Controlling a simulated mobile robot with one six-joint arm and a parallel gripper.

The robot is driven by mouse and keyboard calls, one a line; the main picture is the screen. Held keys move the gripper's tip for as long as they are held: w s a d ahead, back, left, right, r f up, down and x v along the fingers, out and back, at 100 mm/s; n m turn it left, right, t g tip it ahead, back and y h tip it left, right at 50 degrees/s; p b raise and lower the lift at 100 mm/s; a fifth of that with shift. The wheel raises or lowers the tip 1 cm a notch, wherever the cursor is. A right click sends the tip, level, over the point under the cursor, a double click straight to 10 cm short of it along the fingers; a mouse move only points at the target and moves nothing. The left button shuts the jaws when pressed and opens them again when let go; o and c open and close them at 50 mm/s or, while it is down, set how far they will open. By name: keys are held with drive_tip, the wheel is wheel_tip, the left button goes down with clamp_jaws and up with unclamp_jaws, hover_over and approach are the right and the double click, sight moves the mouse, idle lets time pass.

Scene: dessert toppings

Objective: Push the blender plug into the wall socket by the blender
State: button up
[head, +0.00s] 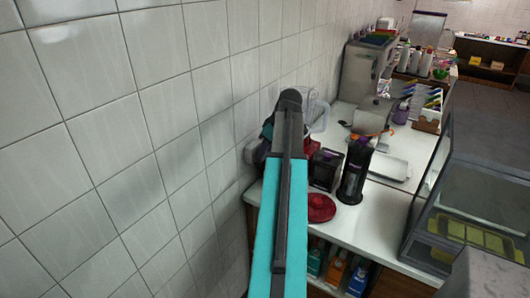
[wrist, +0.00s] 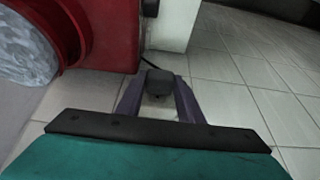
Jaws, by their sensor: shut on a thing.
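My gripper (wrist: 159,88) shows in the wrist view, its two purple fingers closed on a dark plug (wrist: 160,80). A black cord (wrist: 149,64) runs up from the plug. In the head view the blender jar (head: 319,113) stands beside the tiled wall, partly behind my arm, which also hides most of my gripper. No socket holes can be made out.
The white counter (head: 376,205) holds a red round item (head: 318,207), a dark bottle (head: 355,170) and a black box (head: 325,169) right of my arm. A glass case (head: 465,205) stands at the right. The tiled wall (head: 120,120) fills the left.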

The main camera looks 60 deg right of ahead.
drive_tip(key=shift+w, duration=0.25)
idle(0.6)
drive_tip(key=o, duration=1.2)
drive_tip(key=b+v, duration=0.3)
drive_tip(key=v, duration=1.1)
drive_tip(key=shift+f, duration=0.1)
